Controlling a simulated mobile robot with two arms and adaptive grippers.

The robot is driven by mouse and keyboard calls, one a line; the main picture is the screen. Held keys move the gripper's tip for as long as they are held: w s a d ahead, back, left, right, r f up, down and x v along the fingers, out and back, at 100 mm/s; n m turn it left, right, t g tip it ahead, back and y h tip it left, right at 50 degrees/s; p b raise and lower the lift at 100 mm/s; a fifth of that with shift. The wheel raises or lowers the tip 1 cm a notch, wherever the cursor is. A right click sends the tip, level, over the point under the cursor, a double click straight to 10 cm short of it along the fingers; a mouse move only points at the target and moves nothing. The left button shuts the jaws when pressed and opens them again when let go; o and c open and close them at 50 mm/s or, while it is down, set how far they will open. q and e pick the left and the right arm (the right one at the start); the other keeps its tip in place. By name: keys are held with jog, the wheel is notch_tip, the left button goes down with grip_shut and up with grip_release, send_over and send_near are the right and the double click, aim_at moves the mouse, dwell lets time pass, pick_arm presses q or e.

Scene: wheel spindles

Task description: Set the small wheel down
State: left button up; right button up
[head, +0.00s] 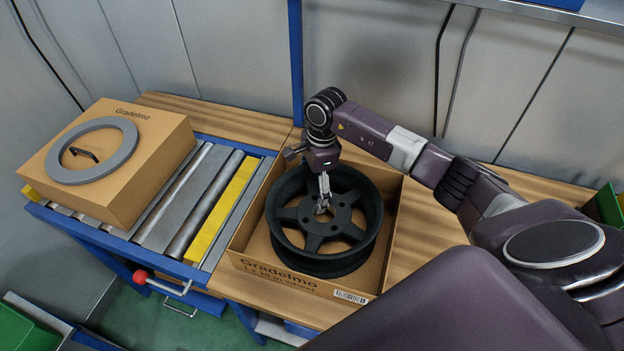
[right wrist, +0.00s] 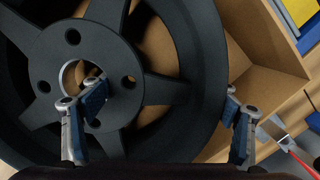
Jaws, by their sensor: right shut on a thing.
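The small wheel (head: 285,215) is black with several spokes. It lies roughly flat within the open cardboard box (head: 392,215) in the head view. I cannot tell whether its underside touches the box floor. My right gripper (head: 323,190) points down at the hub and is shut on the wheel. The right wrist view shows the wheel (right wrist: 105,50) close up, with one finger by the hub hole and the other near the rim. The exact contact is hard to see. My left gripper is not in view.
A closed cardboard box (head: 150,190) with a grey ring (head: 62,160) on top stands on the roller conveyor (head: 185,215) at left. A blue post (head: 296,60) rises behind the open box. Wooden tabletop (head: 425,235) is clear to its right. A green bin (head: 604,205) shows at far right.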

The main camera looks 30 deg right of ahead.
jog(key=shift+w+r, duration=0.1)
jog(key=o, duration=2.1)
jog(key=shift+c, duration=0.2)
jog(key=r+b, duration=0.1)
jog(key=r, duration=0.2)
jog(key=d+r+b, duration=0.1)
jog(key=r, duration=0.3)
jog(key=r+b, duration=0.2)
jog(key=r, duration=0.1)
jog(key=shift+s+d+r, duration=0.15)
jog(key=shift+s+r, duration=0.05)
jog(key=shift+r, duration=0.75)
